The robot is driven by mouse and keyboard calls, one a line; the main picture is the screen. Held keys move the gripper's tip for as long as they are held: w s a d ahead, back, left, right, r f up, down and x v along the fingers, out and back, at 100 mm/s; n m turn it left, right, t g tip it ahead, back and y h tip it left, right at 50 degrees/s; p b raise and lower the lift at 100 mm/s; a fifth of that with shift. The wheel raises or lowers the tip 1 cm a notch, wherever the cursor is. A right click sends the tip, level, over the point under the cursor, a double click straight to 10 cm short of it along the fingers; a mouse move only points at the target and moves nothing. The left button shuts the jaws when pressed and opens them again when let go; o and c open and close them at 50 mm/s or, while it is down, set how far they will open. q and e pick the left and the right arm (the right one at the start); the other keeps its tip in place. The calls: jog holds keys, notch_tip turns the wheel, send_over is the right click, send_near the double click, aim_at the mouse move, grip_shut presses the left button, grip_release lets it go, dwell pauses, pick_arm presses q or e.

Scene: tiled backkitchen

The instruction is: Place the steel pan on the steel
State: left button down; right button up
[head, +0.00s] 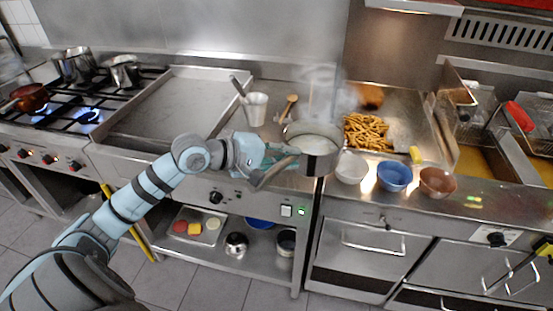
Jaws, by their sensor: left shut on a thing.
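The steel pan (318,153) is in the middle of the head view, at the front of the steel worktop. It looks upright, with steam rising over it. My left gripper (278,160) reaches in from the left and is shut on the pan near its handle side; the exact grip is partly hidden. I cannot tell whether the pan's base touches the steel worktop (270,130) or hangs just in front of its edge. My right gripper is not in view.
White (352,168), blue (394,176) and brown (438,182) bowls stand right of the pan. Fries (367,132) lie behind them. A white cup (255,108) and wooden spoon (288,107) are at the back. Burners with blue flames (88,115) are at left, fryers at right.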

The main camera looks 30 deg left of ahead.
pick_arm(q)
jog(key=w+a+r+n+t+y, duration=0.2)
jog(key=w+a+r+n+y, duration=0.2)
jog(key=w+a+r, duration=0.25)
notch_tip(320, 180, down, 19)
jog(key=b, duration=0.4)
jog(key=shift+s+d+r+y, duration=0.15)
jog(key=shift+s+d+y, duration=0.05)
jog(key=shift+s+y, duration=0.1)
jog(key=c, duration=1.8)
grip_release()
jog(key=o, duration=0.3)
jog(key=shift+o, duration=0.2)
jog(key=p+v, duration=0.6)
jog(key=v, duration=0.6)
jog(key=shift+r+p, duration=0.15)
jog(key=shift+p, duration=0.2)
